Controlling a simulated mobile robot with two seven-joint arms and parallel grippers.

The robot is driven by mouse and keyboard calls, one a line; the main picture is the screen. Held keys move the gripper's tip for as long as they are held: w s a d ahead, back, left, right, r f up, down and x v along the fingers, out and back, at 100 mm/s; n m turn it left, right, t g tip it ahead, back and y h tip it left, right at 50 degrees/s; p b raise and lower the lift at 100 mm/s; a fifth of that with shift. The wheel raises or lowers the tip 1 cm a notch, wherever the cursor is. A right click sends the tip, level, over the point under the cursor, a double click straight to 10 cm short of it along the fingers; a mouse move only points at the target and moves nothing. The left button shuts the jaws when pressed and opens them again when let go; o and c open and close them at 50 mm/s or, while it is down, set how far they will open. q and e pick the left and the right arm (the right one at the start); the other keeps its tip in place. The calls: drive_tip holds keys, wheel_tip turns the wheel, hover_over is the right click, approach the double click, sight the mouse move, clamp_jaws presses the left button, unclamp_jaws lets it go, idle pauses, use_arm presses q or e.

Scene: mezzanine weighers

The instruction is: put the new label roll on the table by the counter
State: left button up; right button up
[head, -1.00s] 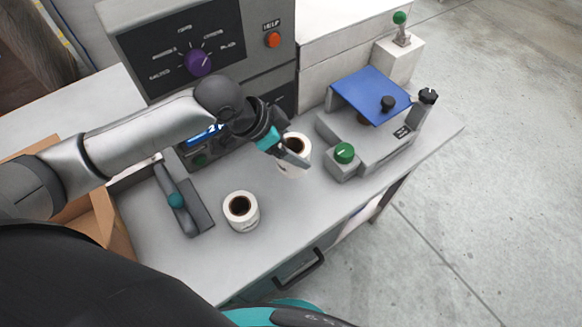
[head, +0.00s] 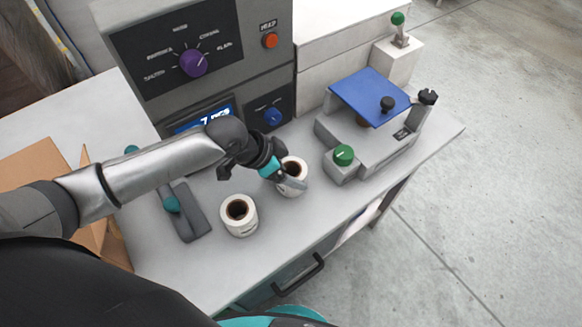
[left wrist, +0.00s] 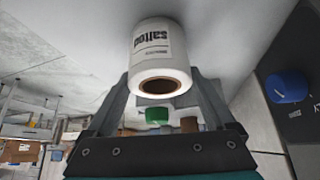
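Two white label rolls with brown cores are by the counter machine. My left gripper (head: 290,182) is at the right-hand roll (head: 296,164), with its fingers on the sides of the roll. In the left wrist view this roll (left wrist: 151,45) sits between the fingertips (left wrist: 160,82), with "salted" print upside down and its open core facing the camera. The gripper looks shut on it. Whether its base touches the table (head: 285,224) cannot be told. The other roll (head: 239,224) stands upright on the table to the left. My right gripper is not in view.
A grey machine (head: 178,95) with a purple knob (head: 193,63) stands behind. A grey device with a blue plate (head: 368,95) and green knob (head: 343,155) is to the right. A grey handled tool (head: 187,215) and cardboard box (head: 40,165) are left. The front strip of table is clear.

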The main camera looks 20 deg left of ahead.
use_arm(q)
drive_tip(key=shift+o, duration=0.8)
drive_tip(key=shift+r, duration=0.2)
drive_tip(key=p+v, duration=0.2)
drive_tip(key=v, duration=0.9)
drive_tip(key=shift+a+r, duration=0.2)
drive_tip(key=shift+r, duration=0.15)
drive_tip(key=shift+s, duration=0.15)
